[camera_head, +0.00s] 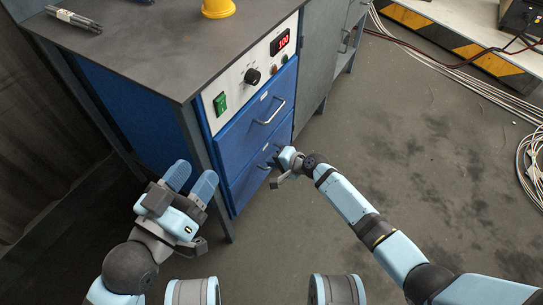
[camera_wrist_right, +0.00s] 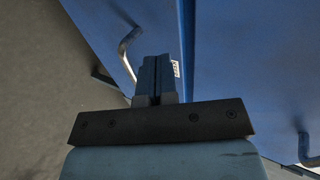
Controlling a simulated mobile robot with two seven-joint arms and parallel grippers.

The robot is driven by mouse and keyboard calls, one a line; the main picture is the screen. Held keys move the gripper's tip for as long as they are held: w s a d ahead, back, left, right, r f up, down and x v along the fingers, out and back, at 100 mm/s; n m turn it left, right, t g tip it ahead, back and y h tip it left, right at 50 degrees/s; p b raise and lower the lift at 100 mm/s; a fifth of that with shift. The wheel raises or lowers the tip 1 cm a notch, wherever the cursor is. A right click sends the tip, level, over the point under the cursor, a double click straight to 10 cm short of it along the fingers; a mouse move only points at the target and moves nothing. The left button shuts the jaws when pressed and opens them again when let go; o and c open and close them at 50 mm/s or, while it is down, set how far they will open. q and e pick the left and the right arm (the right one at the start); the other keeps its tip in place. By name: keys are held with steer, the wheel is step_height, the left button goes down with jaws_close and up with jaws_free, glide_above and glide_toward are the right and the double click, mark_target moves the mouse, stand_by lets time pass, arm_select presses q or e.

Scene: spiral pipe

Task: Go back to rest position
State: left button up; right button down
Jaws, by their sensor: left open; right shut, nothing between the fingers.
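My left gripper (camera_head: 192,178) is light blue and open, with two rounded fingers apart and empty, in front of the workbench's left corner. My right gripper (camera_head: 277,166) is by the lower blue drawer (camera_head: 246,182), close to its handle. In the right wrist view my right gripper (camera_wrist_right: 152,78) has its two fingers pressed together with nothing between them. A curved metal handle (camera_wrist_right: 128,48) is just left of these fingers; I cannot tell whether they touch. The upper drawer (camera_head: 240,137) looks closed and has a metal handle (camera_head: 270,112).
The grey workbench top (camera_head: 150,42) carries metal rods (camera_head: 73,19) and a yellow object (camera_head: 217,8). Cables (camera_head: 480,96) lie at right. Floor in front is clear.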

arm_select(q)
steer(key=r+p, duration=0.1)
steer(key=p, duration=0.1)
steer(key=r+p, duration=0.1)
steer(key=shift+a+n+t+y+p, duration=0.3)
steer(key=shift+a+y+p, duration=0.05)
steer(key=shift+y, duration=0.05)
arm_select(e)
steer(key=v, duration=1)
steer(key=shift+d, duration=0.15)
steer(key=shift+s, duration=0.1)
